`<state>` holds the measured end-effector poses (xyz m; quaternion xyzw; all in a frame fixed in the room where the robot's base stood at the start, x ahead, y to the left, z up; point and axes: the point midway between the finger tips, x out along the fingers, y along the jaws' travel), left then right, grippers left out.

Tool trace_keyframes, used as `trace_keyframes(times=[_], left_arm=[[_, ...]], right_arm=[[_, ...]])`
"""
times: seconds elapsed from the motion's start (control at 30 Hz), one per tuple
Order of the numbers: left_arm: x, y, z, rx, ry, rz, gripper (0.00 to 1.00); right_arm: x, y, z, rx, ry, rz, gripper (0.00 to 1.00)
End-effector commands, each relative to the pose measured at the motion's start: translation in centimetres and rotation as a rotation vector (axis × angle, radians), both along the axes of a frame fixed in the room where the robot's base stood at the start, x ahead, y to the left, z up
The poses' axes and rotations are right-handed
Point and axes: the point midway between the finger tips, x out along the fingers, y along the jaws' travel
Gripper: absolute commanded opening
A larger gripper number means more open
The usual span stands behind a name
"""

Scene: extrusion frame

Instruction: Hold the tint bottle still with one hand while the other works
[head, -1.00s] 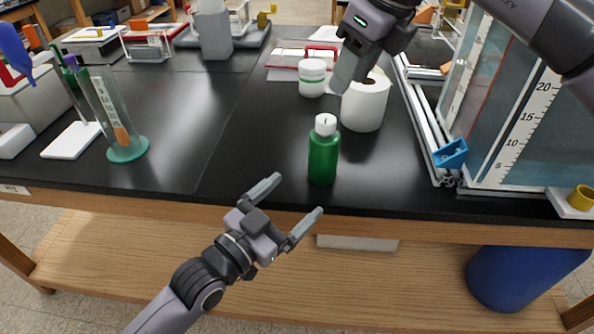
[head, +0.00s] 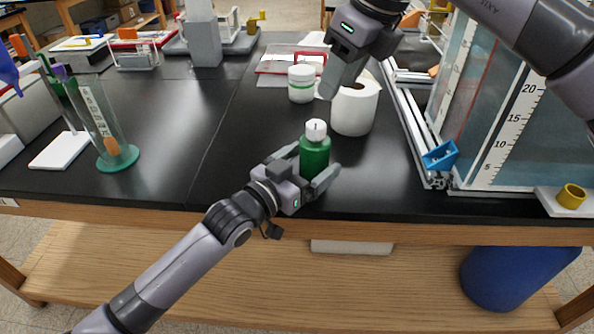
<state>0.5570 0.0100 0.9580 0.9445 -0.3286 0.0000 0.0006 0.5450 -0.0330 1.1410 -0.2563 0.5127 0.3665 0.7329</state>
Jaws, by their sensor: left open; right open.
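The tint bottle (head: 314,150) is green with a white cap and stands upright near the front edge of the black bench. My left gripper (head: 312,166) is open, with one finger on each side of the bottle's lower body. I cannot tell whether either finger touches it. The gripper hides part of the bottle's base. My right gripper (head: 335,82) is open above the bench, up and to the right of the bottle, in front of the paper roll. Its fingers overlap in this view.
A white paper roll (head: 354,108) and a white jar with green bands (head: 301,84) stand behind the bottle. A metal extrusion frame (head: 412,130) with a blue bracket (head: 439,156) and a scaled tank (head: 500,120) are at right. A graduated cylinder (head: 103,125) stands left. The bench between is clear.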

Motion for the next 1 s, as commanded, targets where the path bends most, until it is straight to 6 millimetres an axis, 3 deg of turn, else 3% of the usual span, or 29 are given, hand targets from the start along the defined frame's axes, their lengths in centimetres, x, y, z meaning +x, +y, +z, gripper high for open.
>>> trace_keyframes(times=[0.5,0.57,0.7,0.73,0.77,0.8,1.0], left_arm=[[1.1,-0.9,0.0,0.001,-0.001,-0.001,0.90],[1.1,-0.9,0.0,0.001,-0.001,-0.001,0.74],[1.1,-0.9,0.0,0.001,-0.001,0.000,0.29],[1.1,-0.9,0.0,0.001,0.000,0.000,0.29],[1.1,-0.9,0.0,0.001,-0.001,0.000,0.29],[1.1,-0.9,0.0,0.001,0.000,0.000,0.29],[1.1,-0.9,0.0,0.001,0.000,0.000,0.29]], right_arm=[[0.0,0.0,0.0,0.000,0.000,0.000,0.43],[0.0,0.0,0.0,0.000,0.000,0.000,0.43],[0.0,0.0,0.0,0.000,0.000,0.000,0.43],[0.0,0.0,0.0,0.000,0.000,0.000,0.43],[0.0,0.0,0.0,0.000,0.000,0.000,0.49],[0.0,0.0,0.0,0.002,0.001,0.002,0.62],[-0.4,1.0,-1.5,0.078,0.022,0.090,0.63]])
